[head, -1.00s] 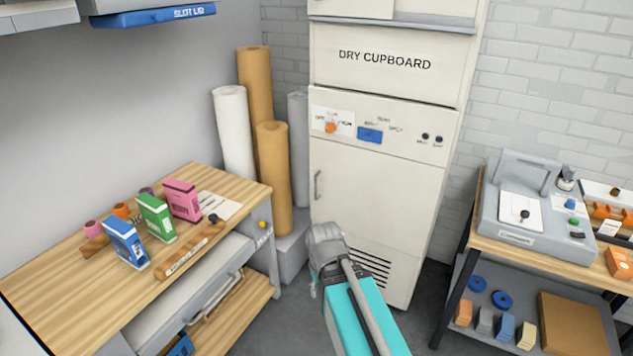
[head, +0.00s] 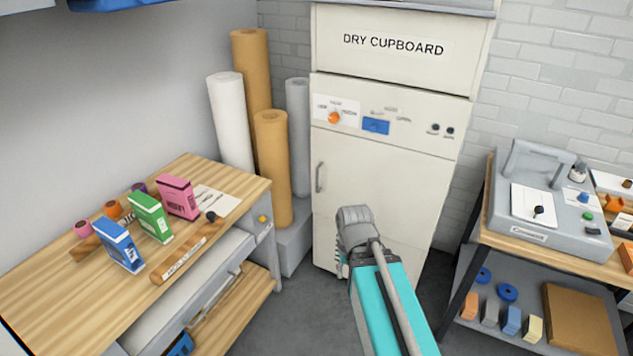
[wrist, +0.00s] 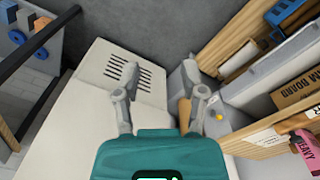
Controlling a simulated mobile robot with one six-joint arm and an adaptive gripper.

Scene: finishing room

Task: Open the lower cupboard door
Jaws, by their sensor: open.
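The lower cupboard door (head: 395,190) is a cream panel below the control strip of the DRY CUPBOARD, and it looks shut. Its grey vertical handle (head: 319,177) is at the door's left edge. My gripper (head: 341,268) is in front of the lower part of the door, below and right of the handle in the picture, and apart from it. In the wrist view, my gripper's two fingers (wrist: 160,66) are spread with nothing held between them. The door face (wrist: 70,125) with its vent slots lies beyond them. I cannot make out the handle there.
A wooden workbench (head: 60,265) with boxes stands at left. Tall rolls (head: 272,165) stand between it and the cupboard. A second bench (head: 505,254) with a grey machine is at right. Grey floor (head: 295,315) shows free between the benches.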

